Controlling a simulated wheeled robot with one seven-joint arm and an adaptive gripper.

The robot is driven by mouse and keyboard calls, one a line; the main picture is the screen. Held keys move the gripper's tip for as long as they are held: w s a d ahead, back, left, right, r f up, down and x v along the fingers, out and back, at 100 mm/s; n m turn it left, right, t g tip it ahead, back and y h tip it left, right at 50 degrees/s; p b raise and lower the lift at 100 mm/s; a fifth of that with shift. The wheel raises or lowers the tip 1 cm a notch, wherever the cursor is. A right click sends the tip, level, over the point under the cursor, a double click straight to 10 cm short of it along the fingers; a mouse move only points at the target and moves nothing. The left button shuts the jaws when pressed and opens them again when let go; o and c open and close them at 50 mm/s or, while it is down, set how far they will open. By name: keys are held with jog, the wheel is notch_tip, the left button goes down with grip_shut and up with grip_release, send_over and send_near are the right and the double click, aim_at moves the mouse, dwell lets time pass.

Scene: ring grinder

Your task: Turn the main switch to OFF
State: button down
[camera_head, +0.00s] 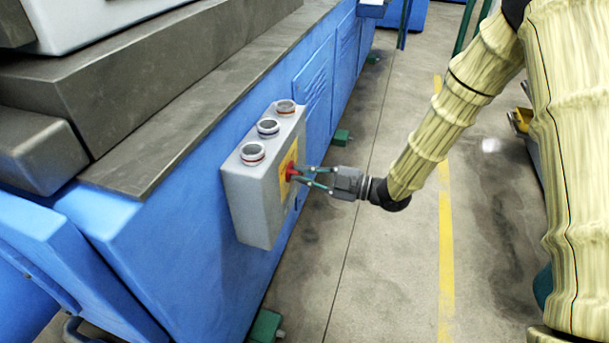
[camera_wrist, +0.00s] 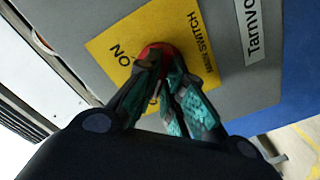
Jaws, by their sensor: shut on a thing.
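The main switch is a red knob (camera_head: 290,171) on a yellow plate on the front of a grey box (camera_head: 232,193), fixed to the side of the blue machine. In the wrist view the red knob (camera_wrist: 157,50) shows between and behind my fingertips. The yellow plate (camera_wrist: 198,22) reads "MAIN SWITCH", with "ON" at its left; no OFF label is visible, and my fingers hide the lower part. My gripper (camera_head: 300,174) reaches in from the right and is shut on the red knob. Its fingers (camera_wrist: 165,75) cover the knob's handle, so its exact angle cannot be told.
Several round grey fittings (camera_head: 268,127) stand on top of the box. The blue machine (camera_head: 190,235) runs along the left with a dark ledge above. Concrete floor (camera_head: 385,270) with a yellow line (camera_head: 446,240) is open to the right. Green feet (camera_head: 266,325) stick out below the machine.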

dwell(0.3)
jog(key=c, duration=1.5)
grip_release()
jog(key=shift+c, duration=0.2)
jog(key=shift+d, duration=0.15)
jog(key=v, duration=1.1)
jog(key=shift+d, duration=0.35)
jog(key=shift+s, duration=0.15)
